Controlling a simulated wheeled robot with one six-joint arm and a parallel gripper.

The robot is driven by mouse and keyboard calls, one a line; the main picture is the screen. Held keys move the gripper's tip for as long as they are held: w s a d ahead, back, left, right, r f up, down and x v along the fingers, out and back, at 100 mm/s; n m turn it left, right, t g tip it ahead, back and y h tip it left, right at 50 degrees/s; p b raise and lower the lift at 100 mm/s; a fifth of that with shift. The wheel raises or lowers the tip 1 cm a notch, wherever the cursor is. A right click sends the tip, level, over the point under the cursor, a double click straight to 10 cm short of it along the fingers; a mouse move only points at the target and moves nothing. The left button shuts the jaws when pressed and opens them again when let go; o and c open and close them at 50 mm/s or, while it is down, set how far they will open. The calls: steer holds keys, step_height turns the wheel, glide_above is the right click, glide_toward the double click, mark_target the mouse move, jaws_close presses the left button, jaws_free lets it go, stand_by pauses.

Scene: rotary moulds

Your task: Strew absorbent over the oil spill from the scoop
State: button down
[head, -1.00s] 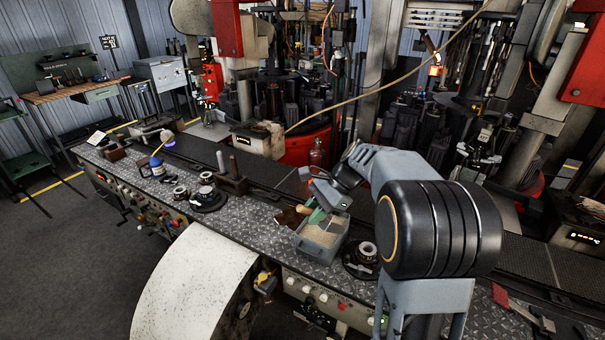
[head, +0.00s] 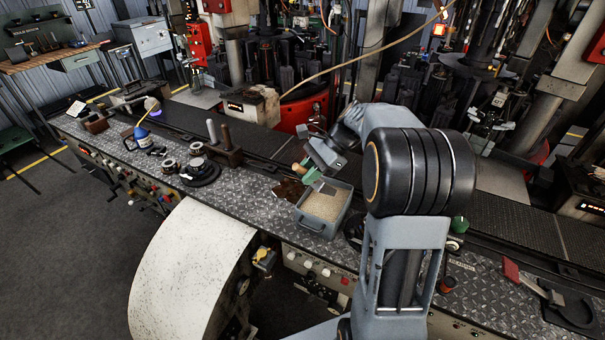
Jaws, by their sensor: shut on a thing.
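A grey bin (head: 336,224) of pale granular absorbent (head: 323,205) stands on the metal bench. The oil spill (head: 287,191) is a dark brown patch on the bench just left of the bin, partly hidden by the bin. My gripper (head: 312,168) is shut on the green scoop (head: 311,177), whose wooden handle (head: 298,168) points up and left. The scoop is at the bin's far left corner, near the spill, and appears raised above the rim. What the scoop holds is too small to tell.
Left of the spill stand upright pegs on a block (head: 226,155), a black round mould part (head: 200,172) and a blue oil can (head: 143,137). A red-handled tool (head: 530,283) lies at the right. A dark conveyor strip runs behind the bin.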

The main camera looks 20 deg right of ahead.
mark_target(315, 183)
steer(key=shift+w+d+f+b, duration=0.15)
steer(key=shift+f+b, duration=0.4)
steer(key=shift+f, duration=0.6)
steer(key=shift+d+f+b, duration=0.3)
steer(key=shift+f+b, duration=0.3)
steer(key=shift+f, duration=0.5)
steer(key=shift+w+d+f+b, duration=0.15)
steer(key=shift+f+b, duration=0.4)
steer(key=shift+f, duration=0.6)
steer(key=shift+r+h, duration=0.15)
steer(key=shift+h, duration=0.45)
steer(key=shift+s+a+t+h, duration=0.2)
steer(key=shift+t+h, duration=0.1)
steer(key=shift+h, duration=0.2)
steer(key=shift+s+a+f+t+h+b, duration=0.1)
steer(key=shift+a+f+t+h+b, duration=0.2)
steer(key=shift+a+f+h+b, duration=0.5)
steer(key=shift+d+r, duration=0.1)
steer(key=shift+s+a+r+n+t+h+p, duration=0.2)
steer(key=shift+a+r+h+p, duration=0.35)
steer(key=shift+r+h+p, duration=0.2)
steer(key=shift+s+a+r+n+t+h+p, duration=0.2)
steer(key=shift+a+r+h+p, duration=0.35)
steer(key=shift+r+h+p, duration=0.2)
steer(key=shift+s+a+r+n+t+h+p, duration=0.1)
steer(key=shift+s+a+r+t+h+p, duration=0.1)
steer(key=shift+a+r+h+p, duration=0.55)
